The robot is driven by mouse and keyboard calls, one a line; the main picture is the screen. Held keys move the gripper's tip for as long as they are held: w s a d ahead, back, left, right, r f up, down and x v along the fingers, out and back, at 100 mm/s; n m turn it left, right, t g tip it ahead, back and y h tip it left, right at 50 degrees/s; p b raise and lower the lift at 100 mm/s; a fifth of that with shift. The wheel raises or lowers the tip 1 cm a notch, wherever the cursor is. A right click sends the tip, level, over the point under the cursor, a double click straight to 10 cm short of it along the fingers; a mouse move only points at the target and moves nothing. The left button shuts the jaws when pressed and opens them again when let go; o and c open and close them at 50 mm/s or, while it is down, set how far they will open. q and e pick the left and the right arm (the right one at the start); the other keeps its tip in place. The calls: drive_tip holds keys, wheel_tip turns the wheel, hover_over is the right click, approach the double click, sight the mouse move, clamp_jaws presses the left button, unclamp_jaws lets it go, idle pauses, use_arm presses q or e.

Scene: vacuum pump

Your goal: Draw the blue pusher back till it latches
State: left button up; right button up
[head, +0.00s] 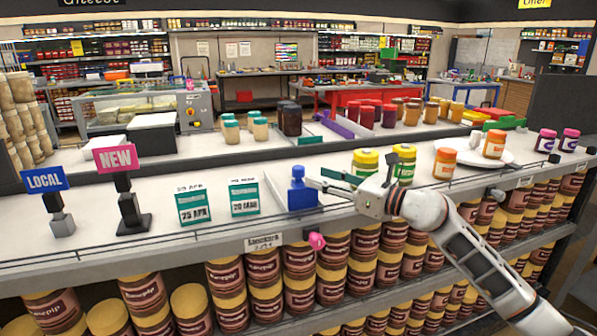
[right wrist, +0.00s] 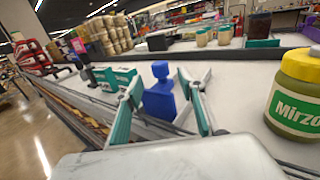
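The blue pusher (head: 302,197) stands upright near the shelf's front edge, a block with a rounded knob on top. In the right wrist view the blue pusher (right wrist: 159,98) is centred between the two fingers, with a gap on each side. My right gripper (head: 322,179) comes in from the right, its fingertips close to the pusher's right side. In the right wrist view my right gripper (right wrist: 162,88) is open. I cannot tell how far the fingertips reach past the pusher. The pusher's track is not clearly visible. My left gripper is not in view.
Two date cards (head: 194,206) stand left of the pusher. Yellow-lidded jars (head: 404,165) stand behind my right gripper, and one jar (right wrist: 296,98) is close on the right in the wrist view. A thin rail (head: 160,243) runs along the shelf front. A pink tag (head: 316,241) hangs below.

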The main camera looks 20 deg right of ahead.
sight(298, 170)
drive_tip(key=x, duration=0.7)
drive_tip(key=shift+w+a, duration=0.2)
drive_tip(key=shift+w, duration=0.1)
clamp_jaws()
